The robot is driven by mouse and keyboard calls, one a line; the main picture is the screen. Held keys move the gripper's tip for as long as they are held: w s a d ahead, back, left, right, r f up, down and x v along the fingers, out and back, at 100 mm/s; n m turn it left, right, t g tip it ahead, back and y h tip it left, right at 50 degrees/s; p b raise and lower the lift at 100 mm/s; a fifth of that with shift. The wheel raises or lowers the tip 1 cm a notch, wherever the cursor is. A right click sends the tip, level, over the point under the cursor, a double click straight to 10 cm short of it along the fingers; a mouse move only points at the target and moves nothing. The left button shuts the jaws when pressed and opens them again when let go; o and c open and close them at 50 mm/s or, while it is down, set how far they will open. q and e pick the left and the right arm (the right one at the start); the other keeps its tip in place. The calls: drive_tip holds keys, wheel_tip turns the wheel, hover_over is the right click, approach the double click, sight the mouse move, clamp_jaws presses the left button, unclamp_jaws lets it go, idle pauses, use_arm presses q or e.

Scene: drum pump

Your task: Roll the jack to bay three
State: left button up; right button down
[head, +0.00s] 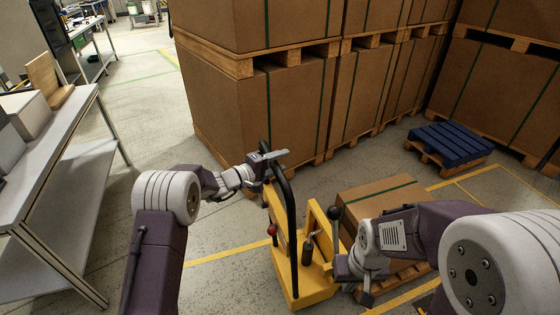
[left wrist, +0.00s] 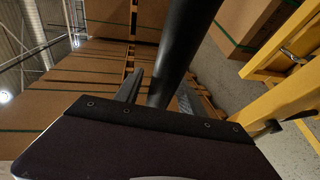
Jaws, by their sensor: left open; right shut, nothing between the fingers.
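The yellow jack (head: 306,288) stands on the floor ahead of me, with a black looped handle (head: 290,215) rising from it. A red-knobbed lever (head: 272,230) and a black-knobbed lever (head: 333,213) are on it. My left gripper (head: 268,158) is open at the top of the handle. In the left wrist view the black handle bar (left wrist: 187,45) runs close by the fingers; whether it touches them I cannot tell. My right gripper (head: 362,282) is shut and empty, low beside the jack's right side. I cannot make out a bay three mark.
A strapped carton (head: 375,195) sits just beyond the jack. Tall stacked cartons on pallets (head: 230,115) wall off the back. A blue pallet (head: 450,142) lies at the right, near yellow floor lines (head: 225,254).

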use_arm(q)
drive_tip(key=shift+w+d, duration=0.1)
drive_tip(key=shift+c, duration=0.4)
clamp_jaws()
idle(1.0)
